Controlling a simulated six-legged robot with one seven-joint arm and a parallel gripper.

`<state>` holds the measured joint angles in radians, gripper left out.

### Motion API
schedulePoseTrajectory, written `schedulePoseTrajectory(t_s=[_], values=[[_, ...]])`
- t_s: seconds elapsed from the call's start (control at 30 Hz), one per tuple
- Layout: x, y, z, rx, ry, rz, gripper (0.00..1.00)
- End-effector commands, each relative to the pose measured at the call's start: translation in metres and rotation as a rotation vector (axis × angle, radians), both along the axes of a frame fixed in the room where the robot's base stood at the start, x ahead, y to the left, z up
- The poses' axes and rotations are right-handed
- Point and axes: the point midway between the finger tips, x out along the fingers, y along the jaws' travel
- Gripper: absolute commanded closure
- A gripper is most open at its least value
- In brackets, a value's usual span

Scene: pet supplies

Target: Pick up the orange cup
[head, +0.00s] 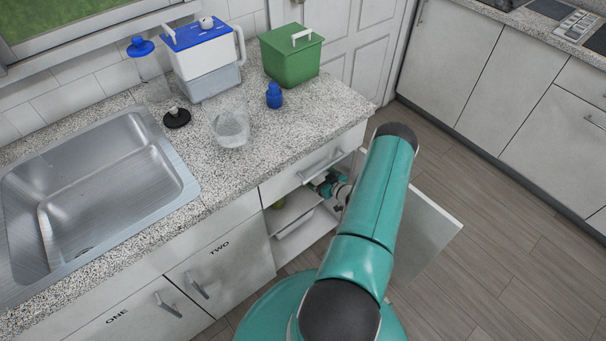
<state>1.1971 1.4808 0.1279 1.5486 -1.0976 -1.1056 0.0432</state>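No orange cup shows in the head view. My arm reaches down to the open cabinet under the counter, and my gripper (322,184) is at the cabinet opening, just below the drawer. It is small and partly hidden by my arm, so I cannot tell whether it is open or shut or holds anything. The right part of the cabinet inside is hidden behind my arm.
The open cabinet door (428,232) stands out right of my arm. The counter (300,122) above holds a clear container (231,128), a blue bottle (274,96), a green bin (291,62) and a white-and-blue box (204,62). A sink (110,190) is left. The floor (500,230) is clear.

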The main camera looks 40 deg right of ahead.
Motion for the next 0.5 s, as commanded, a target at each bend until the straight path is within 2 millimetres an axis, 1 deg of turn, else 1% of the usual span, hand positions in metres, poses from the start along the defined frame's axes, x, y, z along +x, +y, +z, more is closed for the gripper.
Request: schedulePoseTrajectory(t_s=[0.03, 0.13, 0.2, 0.37, 0.5], values=[[0.01, 0.0, -0.004, 0.0, -0.001, 0.002, 0.12], [0.027, -0.002, -0.009, -0.001, -0.002, 0.002, 0.12], [0.036, -0.003, -0.012, 0.0, 0.0, 0.001, 0.12], [0.047, -0.004, -0.015, 0.0, 0.0, 0.001, 0.12], [0.064, -0.006, -0.023, 0.0, 0.0, 0.001, 0.12]])
